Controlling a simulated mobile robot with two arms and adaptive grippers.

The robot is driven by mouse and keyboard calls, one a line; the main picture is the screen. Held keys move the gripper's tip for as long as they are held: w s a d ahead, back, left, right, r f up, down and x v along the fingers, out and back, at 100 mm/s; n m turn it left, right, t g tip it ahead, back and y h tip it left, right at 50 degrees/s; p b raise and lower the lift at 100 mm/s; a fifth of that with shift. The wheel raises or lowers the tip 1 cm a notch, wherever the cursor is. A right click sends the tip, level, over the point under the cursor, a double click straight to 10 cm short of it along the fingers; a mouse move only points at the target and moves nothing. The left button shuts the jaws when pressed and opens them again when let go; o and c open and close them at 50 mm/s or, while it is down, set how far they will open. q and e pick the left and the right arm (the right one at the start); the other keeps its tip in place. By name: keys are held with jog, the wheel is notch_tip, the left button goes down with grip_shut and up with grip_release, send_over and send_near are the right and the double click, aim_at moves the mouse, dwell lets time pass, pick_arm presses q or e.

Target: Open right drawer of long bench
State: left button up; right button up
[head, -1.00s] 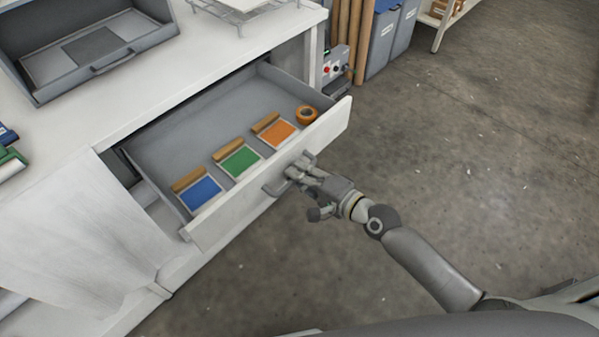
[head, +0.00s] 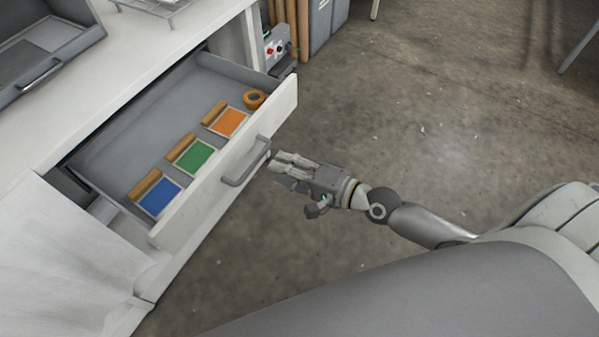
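The white long bench (head: 100,84) fills the left side of the head view. Its drawer (head: 225,163) is pulled well out and its grey inside shows. In it lie a blue (head: 160,197), a green (head: 196,157) and an orange (head: 229,122) screen, each with a wooden handle, and an orange tape roll (head: 254,98). The grey bar handle (head: 246,162) is on the drawer front. My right gripper (head: 273,168) is just right of the handle, apart from it, with its fingers parted and empty. My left gripper is not in view.
A grey tray (head: 50,62) and a wire rack (head: 160,6) stand on the bench top. A control box (head: 277,48), brown rolls (head: 291,25) and a grey bin (head: 328,18) are beyond the drawer. The concrete floor (head: 420,130) to the right is clear.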

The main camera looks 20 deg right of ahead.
jog(key=shift+v, duration=1.95)
jog(key=s+d+f+n+g+h, duration=0.25)
jog(key=d+f, duration=0.35)
jog(key=f, duration=0.8)
jog(key=s+d+f+n+g+h, duration=0.1)
jog(key=d+f+n+h, duration=0.4)
jog(key=f, duration=0.9)
jog(key=s+d+f+g, duration=0.2)
jog(key=s+f+g, duration=0.1)
jog(key=s+f, duration=0.9)
jog(key=s+a+f+n+g+h, duration=0.1)
jog(key=s+a+f+n+g, duration=0.1)
jog(key=s+f, duration=0.3)
jog(key=s+a+f+n+g, duration=0.3)
jog(key=s+a+f+n, duration=0.1)
jog(key=s, duration=0.8)
jog(key=shift+s+f+h, duration=0.3)
jog(key=shift+f+h, duration=0.05)
